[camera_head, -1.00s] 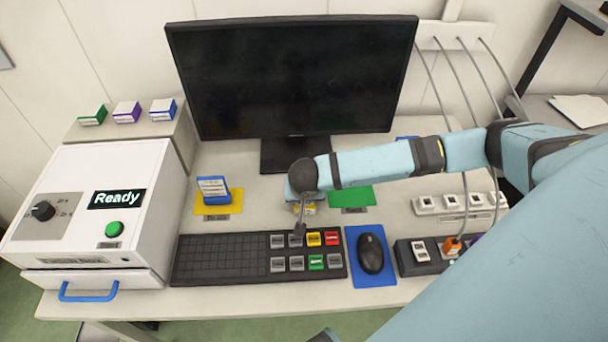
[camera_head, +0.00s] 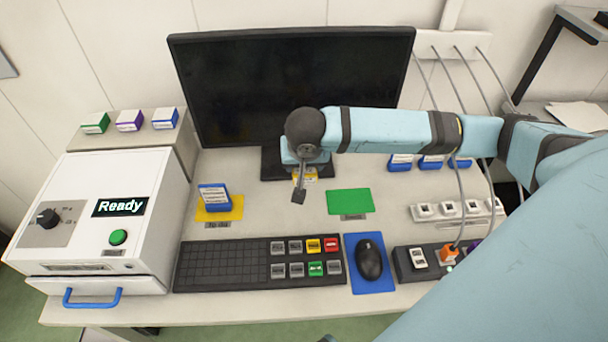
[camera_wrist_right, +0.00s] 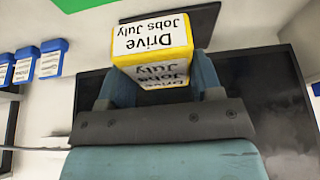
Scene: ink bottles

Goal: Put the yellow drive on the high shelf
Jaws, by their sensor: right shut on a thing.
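The yellow drive (camera_wrist_right: 150,40), labelled "Drive Jobs July", sits between the fingers of my right gripper (camera_wrist_right: 160,78) in the right wrist view. The gripper is shut on it. In the head view my right gripper (camera_head: 303,172) is in front of the monitor stand, and only a little of the yellow drive (camera_head: 310,174) shows below the wrist. A grey raised shelf (camera_head: 592,22) with a dark frame stands at the far upper right, partly cut off. My left gripper is not in view.
The monitor (camera_head: 290,85) rises behind the gripper. Blue drives (camera_head: 431,162) stand right of it. A green mat (camera_head: 350,201) lies bare. Several drives stand on a ledge (camera_head: 100,138) at left.

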